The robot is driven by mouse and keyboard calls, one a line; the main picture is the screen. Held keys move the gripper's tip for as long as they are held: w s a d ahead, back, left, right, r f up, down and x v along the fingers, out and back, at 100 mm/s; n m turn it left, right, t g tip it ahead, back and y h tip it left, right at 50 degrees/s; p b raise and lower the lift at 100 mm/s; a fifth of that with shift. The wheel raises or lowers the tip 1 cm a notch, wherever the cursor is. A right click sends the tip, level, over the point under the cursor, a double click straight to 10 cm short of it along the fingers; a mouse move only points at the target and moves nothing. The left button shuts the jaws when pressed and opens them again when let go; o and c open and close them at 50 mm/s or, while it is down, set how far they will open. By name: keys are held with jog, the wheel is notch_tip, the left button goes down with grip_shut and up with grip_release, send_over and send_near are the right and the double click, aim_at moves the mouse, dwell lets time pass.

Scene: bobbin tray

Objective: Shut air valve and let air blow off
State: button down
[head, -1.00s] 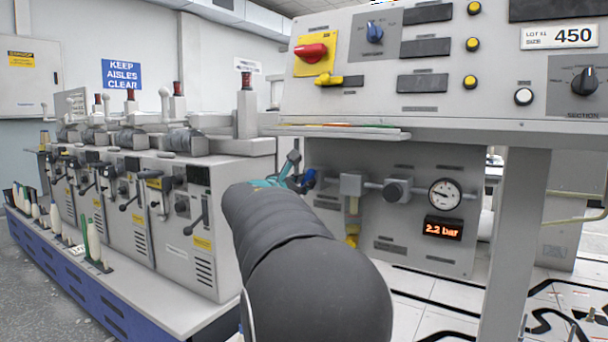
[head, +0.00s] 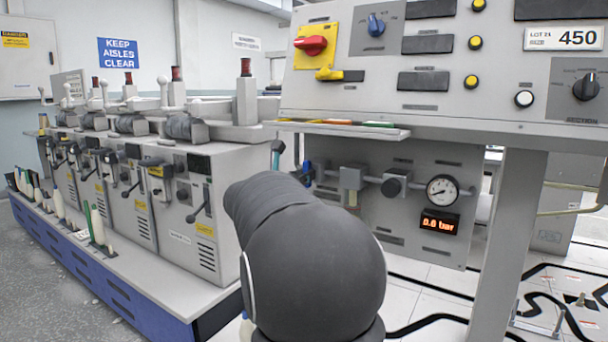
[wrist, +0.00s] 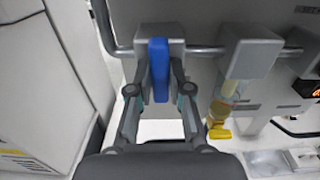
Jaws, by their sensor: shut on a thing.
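The blue valve handle (wrist: 159,68) stands upright in the wrist view, crosswise to the grey air pipe (wrist: 205,50). My gripper (wrist: 159,90) has one finger on each side of it and is shut on it. In the head view the blue handle (head: 308,172) shows only in part, left of the filter unit, and my arm hides most of the gripper. The red digital display (head: 440,223) reads about 0.0 bar. The round pressure gauge (head: 442,190) sits above it; its needle is too small to read exactly.
The filter bowl with a yellow drain (wrist: 221,130) hangs close to the right of my gripper. The control panel (head: 430,70) overhangs the valve board. A row of grey winding machines (head: 190,200) stands at the left.

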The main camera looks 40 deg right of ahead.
jog(key=shift+f, duration=0.1)
jog(key=c, duration=1.1)
grip_release()
jog(key=shift+a, duration=0.1)
jog(key=v, duration=1.1)
jog(key=shift+s+a, duration=0.15)
jog(key=shift+a, duration=0.2)
